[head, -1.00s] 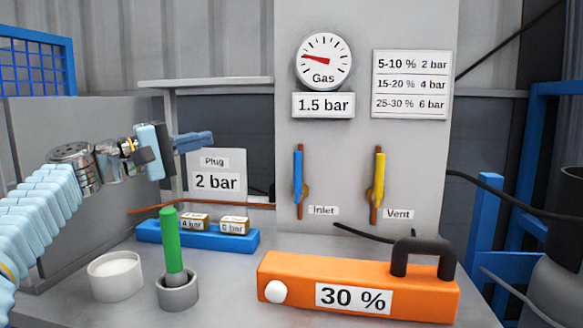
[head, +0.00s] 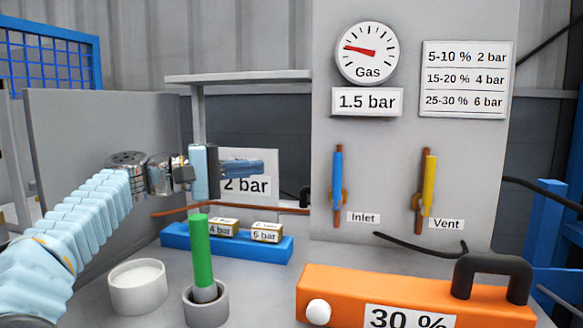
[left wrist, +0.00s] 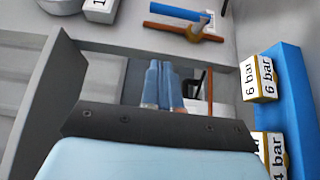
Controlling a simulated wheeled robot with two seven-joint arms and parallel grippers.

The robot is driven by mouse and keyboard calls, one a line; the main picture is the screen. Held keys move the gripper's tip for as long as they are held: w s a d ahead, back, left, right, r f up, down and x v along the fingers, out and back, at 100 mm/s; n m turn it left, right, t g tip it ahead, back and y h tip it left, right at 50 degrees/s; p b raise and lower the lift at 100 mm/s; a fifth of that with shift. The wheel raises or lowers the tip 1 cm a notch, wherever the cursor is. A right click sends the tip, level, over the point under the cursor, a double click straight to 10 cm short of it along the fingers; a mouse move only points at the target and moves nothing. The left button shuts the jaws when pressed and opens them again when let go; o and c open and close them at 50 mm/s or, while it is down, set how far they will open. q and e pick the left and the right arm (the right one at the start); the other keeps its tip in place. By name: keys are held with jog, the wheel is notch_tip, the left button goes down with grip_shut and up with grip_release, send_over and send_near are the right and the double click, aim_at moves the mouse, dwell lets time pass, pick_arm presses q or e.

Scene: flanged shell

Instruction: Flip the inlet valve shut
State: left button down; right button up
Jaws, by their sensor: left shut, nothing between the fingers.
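The inlet valve has a blue lever (head: 338,180) standing upright on a brown pipe, on the grey panel above the "Inlet" label (head: 363,217). In the left wrist view the blue inlet lever (left wrist: 181,12) shows near the top. My left gripper (head: 258,168) is shut and empty, left of the inlet lever and apart from it, pointing right. Its closed fingers (left wrist: 164,88) show in the left wrist view. The vent valve's yellow lever (head: 429,184) also stands upright, to the right. My right gripper is not in view.
A gas gauge (head: 367,53) and a "1.5 bar" sign (head: 367,102) are above the valves. A blue tray (head: 180,240) with plugs, a green rod (head: 201,252), a white cup (head: 138,287) and an orange 30 % device (head: 345,284) stand on the bench. A shelf (head: 240,77) is above the gripper.

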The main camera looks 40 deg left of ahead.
aim_at(337, 180)
pick_arm(q)
jog(key=s+d+x, duration=0.1)
jog(key=d+x, duration=0.1)
jog(key=x, duration=1)
jog(key=shift+d, duration=0.4)
jog(key=shift+r+p, duration=0.1)
jog(key=shift+p, duration=0.2)
